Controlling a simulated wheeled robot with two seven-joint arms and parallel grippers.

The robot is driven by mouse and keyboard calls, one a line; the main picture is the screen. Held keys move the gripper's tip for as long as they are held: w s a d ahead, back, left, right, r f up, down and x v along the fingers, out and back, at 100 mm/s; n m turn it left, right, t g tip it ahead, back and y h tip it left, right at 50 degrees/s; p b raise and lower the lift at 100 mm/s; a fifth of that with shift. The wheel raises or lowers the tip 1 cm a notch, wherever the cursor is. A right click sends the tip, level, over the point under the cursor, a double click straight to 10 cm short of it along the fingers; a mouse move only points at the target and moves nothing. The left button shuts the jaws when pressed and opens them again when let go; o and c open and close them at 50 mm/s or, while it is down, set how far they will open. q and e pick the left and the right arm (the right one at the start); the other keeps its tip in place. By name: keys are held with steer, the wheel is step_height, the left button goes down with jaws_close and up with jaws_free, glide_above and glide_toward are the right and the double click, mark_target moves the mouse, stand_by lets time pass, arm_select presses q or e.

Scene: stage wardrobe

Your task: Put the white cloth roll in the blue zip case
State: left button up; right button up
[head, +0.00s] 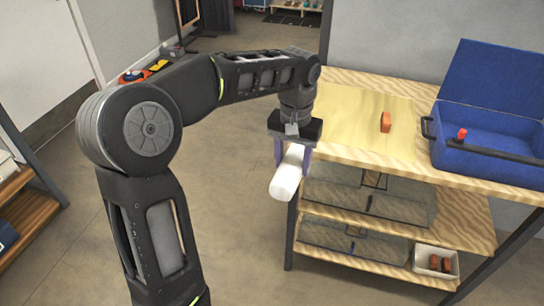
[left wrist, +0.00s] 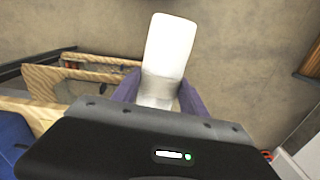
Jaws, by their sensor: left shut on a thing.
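My left gripper (head: 293,152) is shut on the white cloth roll (head: 287,176) and holds it in the air just left of the wooden shelf unit's front corner. In the left wrist view the roll (left wrist: 168,48) sticks out between the purple fingers of the gripper (left wrist: 158,100). The blue zip case (head: 490,150) stands with its lid up at the right end of the top shelf, apart from the roll. A small red thing (head: 462,134) shows at the case. A bit of blue at the left edge of the left wrist view (left wrist: 14,140) may be the case. My right gripper is not in view.
Lower shelves hold grey flat things and a white bin (head: 436,262) with brown items.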

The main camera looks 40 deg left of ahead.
arm_select(q)
steer(key=w+d+f+m, duration=0.2)
steer(key=w+d+f, duration=0.2)
steer(key=d+f, duration=0.4)
steer(key=d, duration=0.2)
steer(key=shift+w+d+f+m, duration=0.25)
steer(key=shift+d+f+m, duration=0.05)
steer(key=shift+f, duration=0.1)
